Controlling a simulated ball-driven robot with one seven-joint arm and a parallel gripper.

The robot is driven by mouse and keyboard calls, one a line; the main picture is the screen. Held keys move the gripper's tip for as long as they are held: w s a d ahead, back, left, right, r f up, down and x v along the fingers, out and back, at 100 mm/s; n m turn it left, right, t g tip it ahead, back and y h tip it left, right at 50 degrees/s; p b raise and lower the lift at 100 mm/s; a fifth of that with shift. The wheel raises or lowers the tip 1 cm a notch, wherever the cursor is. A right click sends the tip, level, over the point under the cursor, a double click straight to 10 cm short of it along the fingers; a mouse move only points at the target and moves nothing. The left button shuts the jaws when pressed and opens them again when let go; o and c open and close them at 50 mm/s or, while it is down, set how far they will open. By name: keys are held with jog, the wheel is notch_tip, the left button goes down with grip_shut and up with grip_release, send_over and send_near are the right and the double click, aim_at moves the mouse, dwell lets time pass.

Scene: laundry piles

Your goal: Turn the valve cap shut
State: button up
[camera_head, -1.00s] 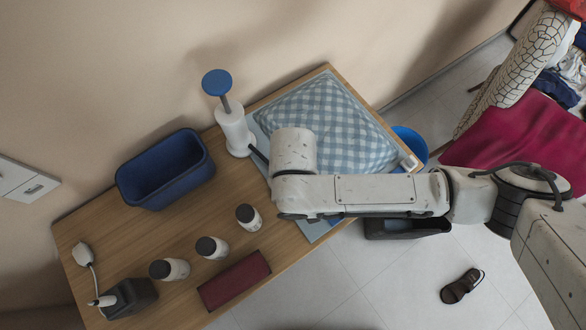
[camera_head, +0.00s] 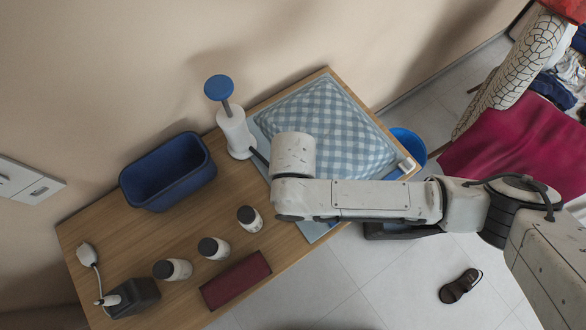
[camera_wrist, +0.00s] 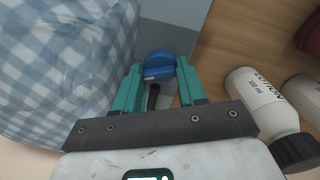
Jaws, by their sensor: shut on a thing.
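The blue valve cap (camera_wrist: 160,58) shows between my fingertips in the wrist view, with a raised bar across it. My gripper (camera_wrist: 158,72) has teal fingers, one on each side of the cap, and is shut on it. A short dark piece shows below the cap between the fingers. The blue-and-white checked cushion-like bag (camera_head: 328,125) lies puffed up on the table, and it fills the left of the wrist view (camera_wrist: 60,65). In the head view my arm hides the cap and my fingers.
A white pump (camera_head: 236,132) with a blue top stands behind my wrist. A blue bin (camera_head: 168,172), several dark-capped bottles (camera_head: 214,248), a maroon box (camera_head: 236,280) and a dark sprayer-like item (camera_head: 132,298) stand on the wooden table (camera_head: 100,235).

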jog(key=shift+n, duration=0.5)
jog(key=o, duration=1.1)
jog(key=shift+c, duration=0.2)
notch_tip(320, 180, up, 11)
jog(key=shift+f, duration=0.1)
